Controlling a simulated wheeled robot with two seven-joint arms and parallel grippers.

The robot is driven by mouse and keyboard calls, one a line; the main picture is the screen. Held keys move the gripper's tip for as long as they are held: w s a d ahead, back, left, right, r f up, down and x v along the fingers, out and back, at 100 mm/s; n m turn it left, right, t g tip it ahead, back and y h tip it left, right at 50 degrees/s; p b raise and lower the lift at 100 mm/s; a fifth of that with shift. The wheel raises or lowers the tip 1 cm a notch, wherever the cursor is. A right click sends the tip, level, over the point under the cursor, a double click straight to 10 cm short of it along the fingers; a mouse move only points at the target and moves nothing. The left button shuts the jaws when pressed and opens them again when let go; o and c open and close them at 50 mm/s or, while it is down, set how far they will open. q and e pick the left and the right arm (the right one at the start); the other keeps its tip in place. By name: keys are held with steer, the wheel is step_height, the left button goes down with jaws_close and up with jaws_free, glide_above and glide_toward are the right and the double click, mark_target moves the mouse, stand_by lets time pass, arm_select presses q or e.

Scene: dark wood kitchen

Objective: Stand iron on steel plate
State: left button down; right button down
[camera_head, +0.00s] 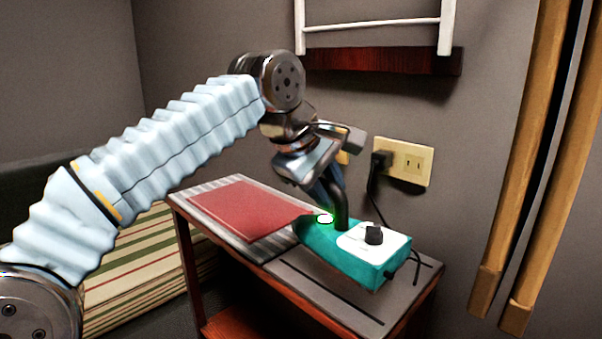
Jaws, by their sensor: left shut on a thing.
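The iron (340,253) has a teal body, a white panel with a black knob, and a dark upright handle. It is over the right part of a small wooden table, its narrow end toward the left. My left gripper (333,200) comes down from above and is shut on the iron's handle; its fingers partly hide the handle. The grey steel plate (335,305) lies on the right of the table top, partly hidden under the iron. I cannot tell whether the iron touches it. My right gripper is not in view.
A red pad (240,208) lies on the striped left part of the table top. A wall socket (404,162) holds a black plug, whose cord (373,200) hangs toward the iron. Wooden poles (510,180) stand at right. A striped cushion (140,275) is at left.

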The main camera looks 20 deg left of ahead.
mark_target(339, 216)
arm_select(q)
steer(key=shift+w+d+f, duration=0.45)
steer(key=shift+w+f, duration=0.05)
steer(key=shift+f, duration=0.25)
steer(key=f, duration=0.2)
steer(key=w+d+f+b, duration=0.1)
steer(key=shift+f, duration=0.3)
steer(key=shift+a+f, duration=0.1)
steer(key=shift+f, duration=0.35)
steer(key=c, duration=0.8)
jaws_free()
steer(key=shift+f, duration=0.15)
steer(key=p+v, duration=0.2)
steer(key=v, duration=1)
